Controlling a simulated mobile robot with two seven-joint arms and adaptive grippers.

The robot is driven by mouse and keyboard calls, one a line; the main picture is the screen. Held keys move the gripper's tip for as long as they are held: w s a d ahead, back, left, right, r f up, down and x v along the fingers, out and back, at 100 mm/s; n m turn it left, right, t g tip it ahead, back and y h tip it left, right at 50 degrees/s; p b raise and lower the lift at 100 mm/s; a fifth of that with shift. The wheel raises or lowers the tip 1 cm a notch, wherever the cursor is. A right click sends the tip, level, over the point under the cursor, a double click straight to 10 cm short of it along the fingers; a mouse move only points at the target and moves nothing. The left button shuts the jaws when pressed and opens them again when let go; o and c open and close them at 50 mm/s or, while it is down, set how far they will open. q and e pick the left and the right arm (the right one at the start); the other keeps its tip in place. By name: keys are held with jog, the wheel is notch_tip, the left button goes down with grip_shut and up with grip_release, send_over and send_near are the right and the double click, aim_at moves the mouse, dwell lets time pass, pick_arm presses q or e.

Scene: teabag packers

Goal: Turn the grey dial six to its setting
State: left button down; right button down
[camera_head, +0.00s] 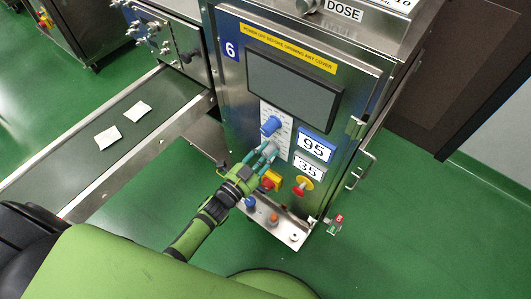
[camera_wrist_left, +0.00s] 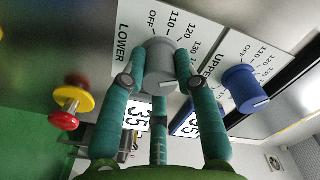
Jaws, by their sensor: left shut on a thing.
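The grey dial (camera_wrist_left: 160,62) sits on a white scale plate marked LOWER, with OFF, 110, 120 and 130 legible, on the steel front of the machine marked 6. My left gripper (camera_head: 267,152) is at the panel with its green fingers shut around the dial. In the left wrist view its fingers (camera_wrist_left: 160,85) close on the dial from both sides and below. A light mark shows near the dial's lower edge; its exact setting cannot be read. My right gripper is not in view.
The blue dial (camera_head: 271,126), on the UPPER scale, is just above, with a blue-framed 95 card (camera_head: 315,147) beside it. A red and yellow switch (camera_head: 270,181) and a red button on yellow (camera_head: 304,186) are below. A dark screen (camera_head: 293,90) is above. A conveyor (camera_head: 70,165) carries teabags.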

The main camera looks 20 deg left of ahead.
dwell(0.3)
pick_arm(q)
jog(key=c, duration=0.9)
grip_release()
jog(key=v, duration=1.2)
jog(key=shift+r, duration=0.1)
